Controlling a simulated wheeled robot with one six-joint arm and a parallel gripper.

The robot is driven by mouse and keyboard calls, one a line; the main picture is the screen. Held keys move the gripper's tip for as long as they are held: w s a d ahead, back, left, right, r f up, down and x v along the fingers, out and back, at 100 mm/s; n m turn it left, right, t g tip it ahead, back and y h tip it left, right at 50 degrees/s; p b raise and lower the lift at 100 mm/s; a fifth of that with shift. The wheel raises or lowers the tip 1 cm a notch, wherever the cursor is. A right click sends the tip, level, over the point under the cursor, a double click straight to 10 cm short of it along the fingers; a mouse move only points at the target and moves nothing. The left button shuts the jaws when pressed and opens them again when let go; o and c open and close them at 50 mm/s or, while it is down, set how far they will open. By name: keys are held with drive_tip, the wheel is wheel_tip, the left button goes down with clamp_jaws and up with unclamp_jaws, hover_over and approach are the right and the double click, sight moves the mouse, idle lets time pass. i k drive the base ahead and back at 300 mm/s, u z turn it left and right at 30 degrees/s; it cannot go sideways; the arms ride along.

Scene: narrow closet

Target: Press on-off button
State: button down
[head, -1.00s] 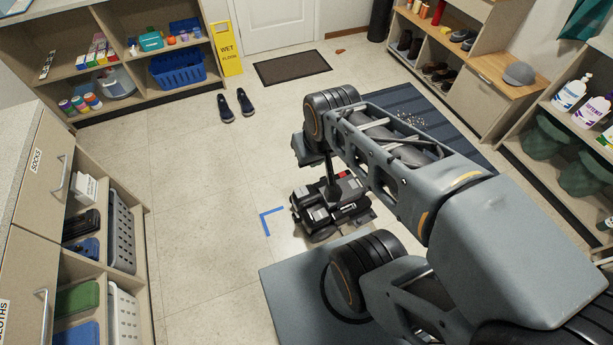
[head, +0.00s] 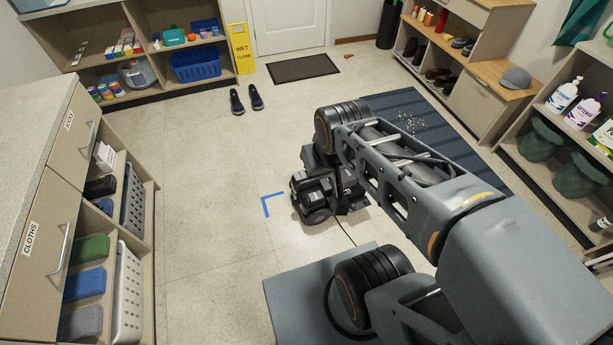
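A black and grey machine (head: 312,198) sits on the tile floor near the middle of the head view, beside a blue tape corner. My arm reaches over it from the right. The end of my arm, with my gripper (head: 318,160), is a dark shape just above or against the machine's far side. I cannot tell whether they touch. The fingers do not show clearly against the dark machine, so I cannot see if they are open or shut. No on-off button shows now; the machine's top right side is partly hidden by my arm.
Blue tape (head: 266,202) marks the floor left of the machine. A thin dark cord trails toward my base. A dark mat (head: 430,140) with crumbs lies behind my arm. Cabinets stand left and shelves right. Shoes (head: 246,99) lie on the floor, which is otherwise open at centre left.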

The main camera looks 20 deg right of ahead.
sight(301, 175)
drive_tip(key=u, duration=0.15)
drive_tip(key=i, duration=1.1)
drive_tip(key=z, duration=0.4)
